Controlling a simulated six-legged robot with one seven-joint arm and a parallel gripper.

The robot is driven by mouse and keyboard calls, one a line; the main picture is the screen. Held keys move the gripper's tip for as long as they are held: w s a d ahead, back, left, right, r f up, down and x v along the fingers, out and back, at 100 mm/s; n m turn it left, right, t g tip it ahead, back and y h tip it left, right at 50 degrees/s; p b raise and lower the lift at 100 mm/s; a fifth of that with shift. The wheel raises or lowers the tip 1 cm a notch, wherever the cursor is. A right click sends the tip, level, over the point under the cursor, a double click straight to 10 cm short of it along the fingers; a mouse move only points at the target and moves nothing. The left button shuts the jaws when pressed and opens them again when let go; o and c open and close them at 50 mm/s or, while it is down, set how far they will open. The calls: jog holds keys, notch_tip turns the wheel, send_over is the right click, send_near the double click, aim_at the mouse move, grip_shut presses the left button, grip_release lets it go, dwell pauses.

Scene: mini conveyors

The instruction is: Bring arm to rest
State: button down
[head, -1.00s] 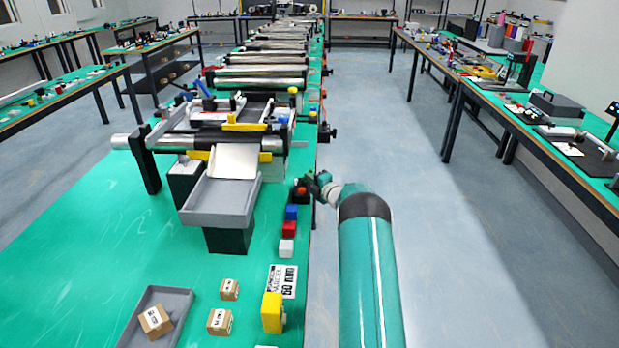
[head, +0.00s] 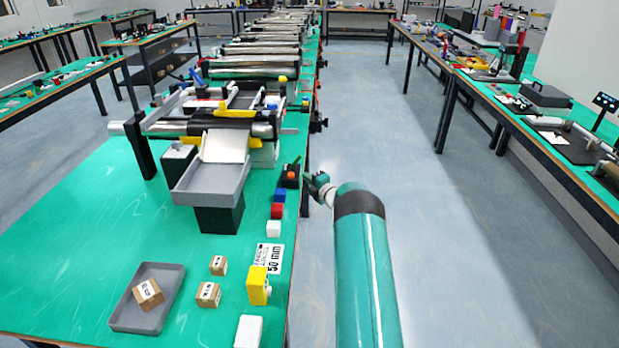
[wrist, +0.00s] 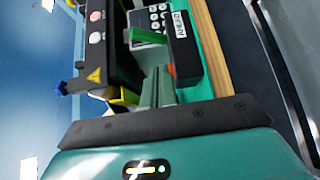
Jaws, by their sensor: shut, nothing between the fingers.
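My arm (head: 362,270) stretches forward over the floor, just right of the green table's edge. My gripper (head: 316,184) is at its far end, small and partly hidden by the arm, close beside the table edge. It is shut and holds nothing. In the wrist view the gripper's teal body (wrist: 160,150) fills the bottom, and its closed fingers (wrist: 158,88) point at a dark control box (wrist: 115,40) with buttons and a yellow warning sign.
The green table (head: 80,220) carries a mini conveyor (head: 215,130) with a grey chute (head: 210,185). A grey tray (head: 172,300) holds a brown box (head: 148,292). The aisle floor (head: 460,250) is clear.

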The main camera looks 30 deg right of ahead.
jog(key=a+r+m+g+h, duration=0.1)
jog(key=a+r+m+h, duration=0.15)
jog(key=r, duration=0.55)
jog(key=a+r+m+g+h, duration=0.1)
jog(key=a+r+m, duration=0.25)
jog(key=r, duration=0.55)
jog(key=s+a+r+m+g+h, duration=0.1)
jog(key=s+a+r+m+g, duration=0.2)
jog(key=s+a+r+m, duration=0.6)
jog(key=s+a+r+g, duration=0.1)
jog(key=s+a+r, duration=0.1)
jog(key=s+a, duration=0.6)
jog(key=s+a+r+g, duration=0.25)
jog(key=s+a, duration=0.35)
jog(key=s, duration=0.4)
jog(key=s+a+f+m+g+y, duration=0.1)
jog(key=s+a, duration=0.4)
jog(key=s, duration=0.6)
jog(key=s+a+f+m+g+y, duration=0.2)
jog(key=s+a, duration=0.4)
jog(key=s, duration=0.5)
notch_tip(320, 180, down, 3)
jog(key=shift+s+r+m+y, duration=0.1)
jog(key=shift+s+m+y, duration=0.3)
jog(key=shift+m+y, duration=0.1)
